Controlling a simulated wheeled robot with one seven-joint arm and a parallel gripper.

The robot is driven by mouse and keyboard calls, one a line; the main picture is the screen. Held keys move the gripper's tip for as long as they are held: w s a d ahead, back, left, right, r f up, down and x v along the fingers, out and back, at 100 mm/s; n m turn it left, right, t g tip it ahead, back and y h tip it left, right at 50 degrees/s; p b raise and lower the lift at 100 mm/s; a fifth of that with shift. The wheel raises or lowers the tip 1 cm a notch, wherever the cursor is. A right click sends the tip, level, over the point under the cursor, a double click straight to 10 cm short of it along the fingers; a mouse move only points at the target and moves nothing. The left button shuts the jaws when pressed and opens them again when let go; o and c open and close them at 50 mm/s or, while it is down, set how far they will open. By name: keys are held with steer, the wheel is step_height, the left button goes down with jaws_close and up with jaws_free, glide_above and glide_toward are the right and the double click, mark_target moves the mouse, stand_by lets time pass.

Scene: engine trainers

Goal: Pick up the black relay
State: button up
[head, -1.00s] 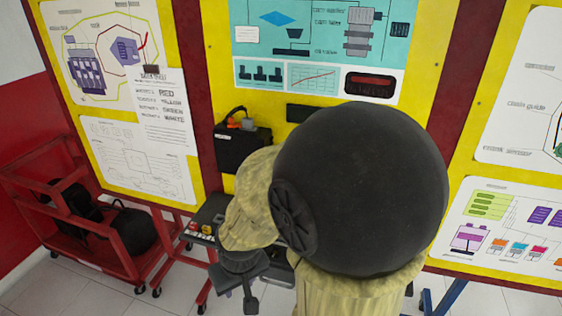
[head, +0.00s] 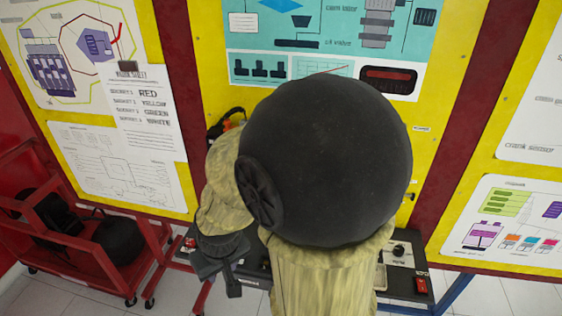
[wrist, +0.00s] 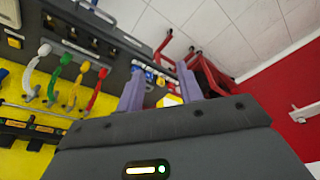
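My gripper (wrist: 160,70) shows in the wrist view with its two purple-grey fingers well apart and nothing held between them. A small yellow-and-white item (wrist: 168,100) shows behind the gap, close to the right finger. Blue and light connectors (wrist: 150,75) lie on the dark shelf beyond the fingertips. In the head view my gripper (head: 218,265) hangs over the left part of the dark shelf (head: 405,275). I cannot pick out the black relay for certain in either view; dark parts blend with the shelf, and my arm hides much of it.
The yellow board (head: 435,100) with posters stands behind the shelf. A red cart (head: 95,265) holding black items stands at left. In the wrist view, coloured leads (wrist: 75,90) hang at left. The shelf's right end carries a pale panel (head: 398,255) and a red part (head: 421,285).

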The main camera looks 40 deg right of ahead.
steer(key=shift+s, duration=0.15)
steer(key=o, duration=0.3)
steer(key=shift+s, duration=0.25)
steer(key=w+d+f+m+t+h+p, duration=0.45)
steer(key=w+d+m, duration=0.35)
steer(key=w+d, duration=0.3)
steer(key=d+r+t+h+p, duration=0.1)
steer(key=d+r+h, duration=0.1)
steer(key=d+h, duration=0.1)
steer(key=d+r+m+t+h+p, duration=0.1)
steer(key=d+t+h+p, duration=0.1)
steer(key=d+h, duration=0.1)
steer(key=d+r+m+t+h+p, duration=0.1)
steer(key=d+r+h+p, duration=0.1)
steer(key=d, duration=0.3)
steer(key=shift+s+d+r+t+h, duration=0.25)
steer(key=shift+s+r+h, duration=0.1)
steer(key=shift+h, duration=0.3)
steer(key=shift+f, duration=0.15)
